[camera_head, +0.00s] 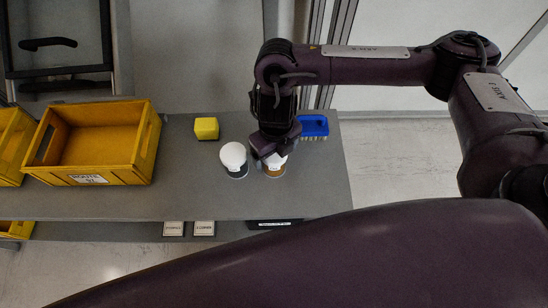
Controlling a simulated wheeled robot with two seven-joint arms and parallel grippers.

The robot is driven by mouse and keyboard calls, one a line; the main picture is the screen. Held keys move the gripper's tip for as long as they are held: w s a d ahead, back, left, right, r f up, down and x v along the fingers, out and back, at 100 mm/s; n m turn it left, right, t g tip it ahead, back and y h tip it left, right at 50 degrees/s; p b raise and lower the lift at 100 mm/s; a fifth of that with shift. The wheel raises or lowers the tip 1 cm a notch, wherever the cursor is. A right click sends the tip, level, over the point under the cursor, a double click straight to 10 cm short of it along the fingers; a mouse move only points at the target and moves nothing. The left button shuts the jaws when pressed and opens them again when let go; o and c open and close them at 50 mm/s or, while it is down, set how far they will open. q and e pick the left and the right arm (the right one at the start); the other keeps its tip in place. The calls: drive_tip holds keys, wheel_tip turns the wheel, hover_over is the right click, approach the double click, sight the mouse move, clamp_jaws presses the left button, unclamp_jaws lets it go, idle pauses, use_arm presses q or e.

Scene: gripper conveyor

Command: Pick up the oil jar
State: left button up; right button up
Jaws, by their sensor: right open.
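A jar with a white top and an amber-brown lower part (274,171), likely the oil jar, stands on the grey table. My right gripper (270,155) points down right over it, at its white top, and hides part of it. The gripper's fingers are open; whether they touch the jar cannot be told from this angle. A second jar with a white rounded top and a dark base (234,158) stands just left of it. My left gripper is not in view.
A yellow block (206,128) stands behind the jars, and a blue brush (314,126) lies to their right. A yellow crate (143,166) stands at the left, with another partly visible beyond it. The front strip of the grey table (190,204) is clear.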

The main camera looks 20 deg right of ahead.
wheel_tip(320, 180, down, 3)
drive_tip(key=shift+a+b, duration=0.1)
drive_tip(key=shift+b, duration=0.2)
drive_tip(key=shift+w+f, duration=0.1)
drive_tip(key=shift+f, duration=0.2)
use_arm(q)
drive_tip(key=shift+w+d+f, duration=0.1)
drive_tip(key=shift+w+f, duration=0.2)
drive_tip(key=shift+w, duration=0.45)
use_arm(e)
drive_tip(key=c, duration=1.1)
